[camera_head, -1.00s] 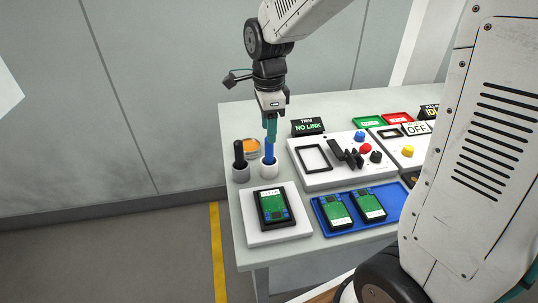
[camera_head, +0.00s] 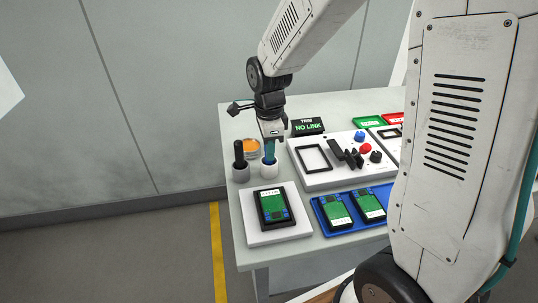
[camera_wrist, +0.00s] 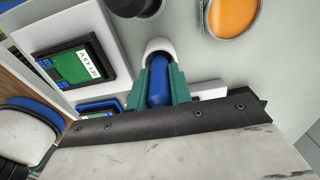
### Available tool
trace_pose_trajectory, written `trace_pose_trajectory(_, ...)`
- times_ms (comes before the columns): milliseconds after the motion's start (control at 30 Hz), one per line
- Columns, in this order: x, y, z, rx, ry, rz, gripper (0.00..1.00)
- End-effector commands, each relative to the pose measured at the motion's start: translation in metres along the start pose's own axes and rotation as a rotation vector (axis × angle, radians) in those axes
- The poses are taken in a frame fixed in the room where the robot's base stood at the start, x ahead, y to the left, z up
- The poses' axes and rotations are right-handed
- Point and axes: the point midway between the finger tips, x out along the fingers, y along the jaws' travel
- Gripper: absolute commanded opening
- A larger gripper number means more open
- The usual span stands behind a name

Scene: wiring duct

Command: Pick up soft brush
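A blue-handled tool (camera_wrist: 158,82), which I take to be the soft brush, stands upright in a white cup (camera_head: 268,172). The cup's rim also shows in the wrist view (camera_wrist: 158,45). My gripper (camera_head: 269,151) points down over the cup. Its teal fingers (camera_wrist: 159,75) lie on either side of the blue handle, very close to it. I cannot tell whether they press on it. The tool's lower end is hidden in the cup, and the fingers hide most of the handle in the head view.
A black-handled tool (camera_head: 239,153) stands in a grey cup (camera_head: 240,174) just left. A white pad (camera_head: 257,237) with a green-screened device is in front. A blue tray (camera_head: 340,230) and a white fixture board (camera_head: 308,182) are to the right.

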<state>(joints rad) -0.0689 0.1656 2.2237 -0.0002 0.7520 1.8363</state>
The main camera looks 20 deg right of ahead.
Motion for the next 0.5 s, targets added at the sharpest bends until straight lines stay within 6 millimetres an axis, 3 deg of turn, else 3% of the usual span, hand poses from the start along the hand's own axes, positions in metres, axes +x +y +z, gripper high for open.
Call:
trace_pose_trajectory(333,-0.002,0.000,0.000,0.000,0.000,-0.001,0.00)
trace_pose_trajectory(500,-0.024,-0.001,0.000,0.000,-0.001,-0.005,0.00)
